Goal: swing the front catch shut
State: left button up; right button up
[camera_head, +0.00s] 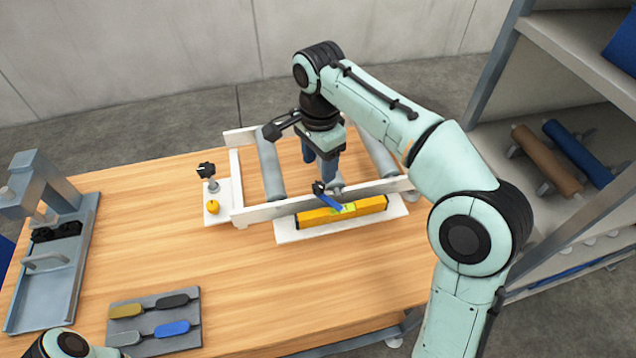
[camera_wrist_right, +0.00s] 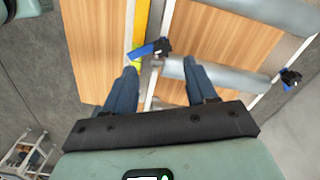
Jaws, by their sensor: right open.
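The front catch (camera_head: 330,201) is a short blue lever with a black knob at the front rail of the white roller frame (camera_head: 262,211). It slants over the yellow spirit level (camera_head: 372,205) and its green vial. In the wrist view the catch (camera_wrist_right: 145,50) lies just beyond my left-hand finger, its knob between the fingertips' directions. My right gripper (camera_head: 322,178) points down over the frame, just behind the catch. In the wrist view my right gripper (camera_wrist_right: 160,72) is open, with nothing between its fingers. Contact with the catch cannot be told. My left gripper is out of view.
A second blue catch with a black knob (camera_wrist_right: 290,78) is on the frame's far side. A tool tray (camera_head: 155,342) lies front left. The table's front middle is clear.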

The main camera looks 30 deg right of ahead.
aim_at(318, 185)
notch_tip(318, 185, down, 7)
jog(key=shift+w+r+b, duration=0.1)
jog(key=shift+w+b, duration=0.05)
jog(key=shift+b, duration=0.45)
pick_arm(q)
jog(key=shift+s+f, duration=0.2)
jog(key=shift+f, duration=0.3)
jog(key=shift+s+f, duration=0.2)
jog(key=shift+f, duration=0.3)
pick_arm(e)
grip_shut()
jog(key=c, duration=1.1)
grip_release()
